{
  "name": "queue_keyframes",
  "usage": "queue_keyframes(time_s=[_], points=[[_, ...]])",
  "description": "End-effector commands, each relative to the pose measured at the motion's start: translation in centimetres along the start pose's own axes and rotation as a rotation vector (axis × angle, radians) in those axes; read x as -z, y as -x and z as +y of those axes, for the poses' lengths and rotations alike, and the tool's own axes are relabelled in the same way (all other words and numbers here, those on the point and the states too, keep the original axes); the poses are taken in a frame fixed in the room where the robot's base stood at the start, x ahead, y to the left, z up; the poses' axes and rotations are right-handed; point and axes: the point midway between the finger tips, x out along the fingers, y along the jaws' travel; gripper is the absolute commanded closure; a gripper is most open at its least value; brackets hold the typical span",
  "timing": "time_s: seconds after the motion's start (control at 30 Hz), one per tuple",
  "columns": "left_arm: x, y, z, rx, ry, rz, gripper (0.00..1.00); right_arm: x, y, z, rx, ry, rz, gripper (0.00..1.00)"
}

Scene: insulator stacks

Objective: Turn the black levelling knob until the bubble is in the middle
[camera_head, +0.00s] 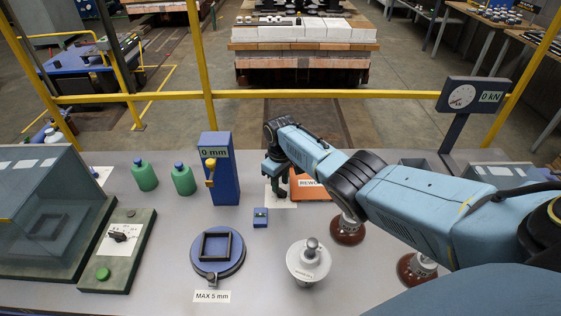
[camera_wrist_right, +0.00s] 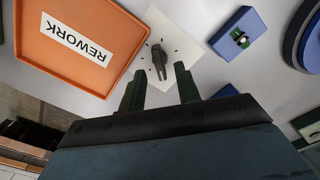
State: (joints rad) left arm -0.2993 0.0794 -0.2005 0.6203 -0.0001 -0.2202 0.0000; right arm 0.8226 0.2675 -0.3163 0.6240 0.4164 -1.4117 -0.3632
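The black levelling knob (camera_wrist_right: 158,62) stands on a white plate with tick marks (camera_wrist_right: 182,42) in the right wrist view. In the head view the plate (camera_head: 281,204) shows under my right gripper (camera_head: 273,177), and the knob is hidden. The gripper's two dark green fingers are apart in the wrist view (camera_wrist_right: 160,82). The knob shows just beyond their tips, between them; I cannot tell whether they touch it. The blue level block with a green vial (camera_head: 260,217) sits beside the plate, also in the wrist view (camera_wrist_right: 236,34). Its bubble is too small to place. My left gripper is not in view.
An orange REWORK tray (camera_wrist_right: 62,68) lies beside the plate. A blue 0 mm post (camera_head: 222,180), green bottles (camera_head: 184,180), a blue round stand (camera_head: 234,262) and a white insulator (camera_head: 308,268) stand around. A green box with another black knob (camera_head: 120,236) is at left.

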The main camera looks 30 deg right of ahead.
Motion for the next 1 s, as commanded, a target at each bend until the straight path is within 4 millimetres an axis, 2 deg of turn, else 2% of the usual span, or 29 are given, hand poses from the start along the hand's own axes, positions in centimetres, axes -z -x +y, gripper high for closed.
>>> queue_keyframes(time_s=[0.03, 0.2, 0.43, 0.63, 1.0], points=[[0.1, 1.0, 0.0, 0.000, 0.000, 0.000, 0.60, 0.1, 1.6, 0.1, -0.002, 0.001, 0.003, 0.67], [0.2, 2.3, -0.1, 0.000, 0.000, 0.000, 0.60, 0.1, 5.5, 0.1, -0.002, 0.001, 0.004, 0.67], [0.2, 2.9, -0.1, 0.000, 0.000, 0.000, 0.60, 0.0, 9.5, 0.1, -0.001, -0.001, 0.001, 0.67], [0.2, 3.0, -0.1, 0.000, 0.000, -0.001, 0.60, 0.0, 10.9, 0.0, 0.000, 0.000, -0.001, 0.67], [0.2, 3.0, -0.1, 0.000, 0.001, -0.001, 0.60, -0.1, 11.0, 0.0, 0.000, -0.001, -0.001, 0.67]])
